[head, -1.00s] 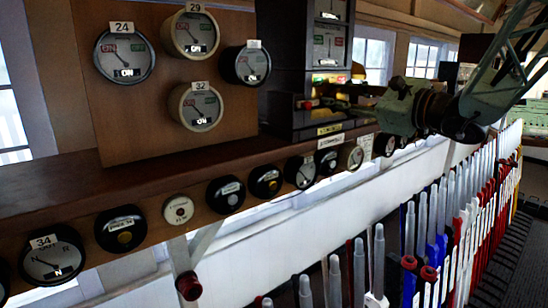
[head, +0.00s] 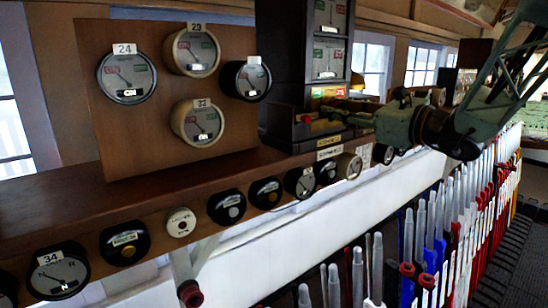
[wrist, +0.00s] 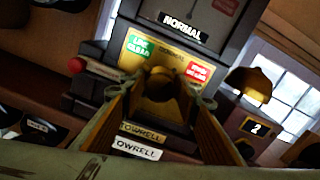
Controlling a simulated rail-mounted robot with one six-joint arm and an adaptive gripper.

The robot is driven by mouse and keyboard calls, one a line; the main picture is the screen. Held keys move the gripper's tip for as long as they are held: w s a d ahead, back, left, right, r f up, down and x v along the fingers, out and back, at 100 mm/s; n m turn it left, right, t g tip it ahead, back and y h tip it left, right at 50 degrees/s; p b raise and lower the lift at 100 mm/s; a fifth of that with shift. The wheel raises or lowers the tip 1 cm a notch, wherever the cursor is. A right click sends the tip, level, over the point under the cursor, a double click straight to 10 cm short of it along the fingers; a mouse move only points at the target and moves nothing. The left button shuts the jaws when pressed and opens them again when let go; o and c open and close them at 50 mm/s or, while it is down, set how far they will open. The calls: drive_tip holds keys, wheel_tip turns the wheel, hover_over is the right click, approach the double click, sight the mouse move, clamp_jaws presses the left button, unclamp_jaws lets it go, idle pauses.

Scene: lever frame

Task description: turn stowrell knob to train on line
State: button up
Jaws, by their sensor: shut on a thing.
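The Stowrell block instrument is a dark cabinet (head: 292,118) at the centre of the head view. In the wrist view its yellow lit panel carries a green "line clear" label (wrist: 139,46) on the left and a red "train on line" label (wrist: 199,73) on the right. The dark round knob (wrist: 160,84) sits between and below them. My gripper (wrist: 160,98) has a finger on each side of the knob and is shut on it. The knob's pointing direction cannot be told. In the head view my gripper (head: 357,106) reaches the cabinet's front and hides the knob.
A red plunger (wrist: 77,65) sticks out left of the knob. Stowrell name plates (wrist: 138,147) are below it. Round dials and knobs (head: 228,207) line the shelf front at left. A row of levers (head: 440,220) stands below my arm.

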drive_tip(key=shift+r+m, duration=0.1)
drive_tip(key=shift+m, duration=0.2)
drive_tip(key=shift+m+p, duration=0.3)
drive_tip(key=shift+p, duration=0.2)
drive_tip(key=shift+m, duration=1.3)
drive_tip(key=o, duration=1.8)
drive_tip(key=shift+c, duration=0.2)
drive_tip(key=shift+s, duration=0.1)
